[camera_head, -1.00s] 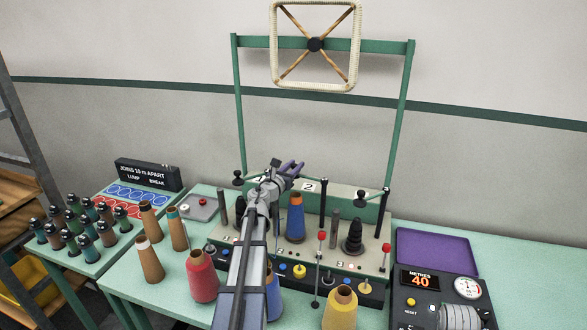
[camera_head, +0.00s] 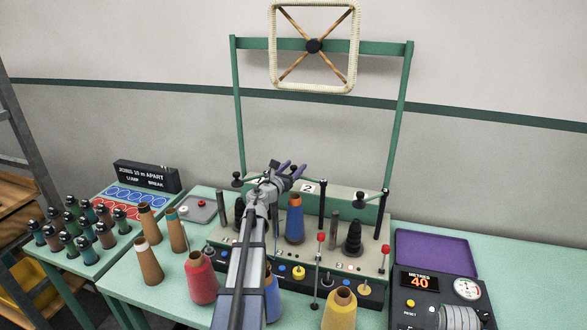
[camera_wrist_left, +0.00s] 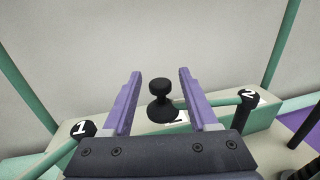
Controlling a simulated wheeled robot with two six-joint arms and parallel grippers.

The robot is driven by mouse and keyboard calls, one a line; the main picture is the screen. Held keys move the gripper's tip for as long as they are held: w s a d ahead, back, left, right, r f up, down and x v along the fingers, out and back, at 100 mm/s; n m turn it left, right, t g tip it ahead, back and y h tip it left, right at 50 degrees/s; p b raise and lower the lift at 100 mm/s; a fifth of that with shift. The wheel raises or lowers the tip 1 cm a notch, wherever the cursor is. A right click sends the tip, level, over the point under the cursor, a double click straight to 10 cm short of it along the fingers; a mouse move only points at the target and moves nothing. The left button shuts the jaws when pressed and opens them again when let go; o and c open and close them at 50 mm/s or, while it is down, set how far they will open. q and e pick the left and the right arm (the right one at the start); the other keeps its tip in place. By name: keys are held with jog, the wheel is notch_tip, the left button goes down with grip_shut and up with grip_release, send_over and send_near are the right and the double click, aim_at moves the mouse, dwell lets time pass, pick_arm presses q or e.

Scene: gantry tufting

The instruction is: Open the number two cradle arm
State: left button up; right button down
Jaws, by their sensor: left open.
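The number two cradle arm (camera_wrist_left: 220,103) is a thin green bar in the left wrist view. It runs left from a black post marked 2 (camera_wrist_left: 248,96) to a black knob (camera_wrist_left: 160,88). My left gripper (camera_wrist_left: 160,74) is open, with its purple fingers on either side of the knob in the picture. I see no contact, and cannot tell whether the knob lies fully between the fingers. In the head view my left gripper (camera_head: 291,167) is above the rear of the machine, left of the post (camera_head: 322,203), and my arm hides part of the machine. My right gripper is not in view.
A post marked 1 (camera_wrist_left: 82,128) stands to the left. An orange-and-blue cone (camera_head: 294,222) and a dark cone (camera_head: 353,238) stand on the machine. Red-topped levers (camera_head: 320,238) and loose cones, including a red one (camera_head: 202,280), stand in front.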

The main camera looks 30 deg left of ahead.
pick_arm(q)
jog(key=s, duration=0.7)
jog(key=shift+s+d, duration=0.35)
jog(key=shift+d, duration=0.1)
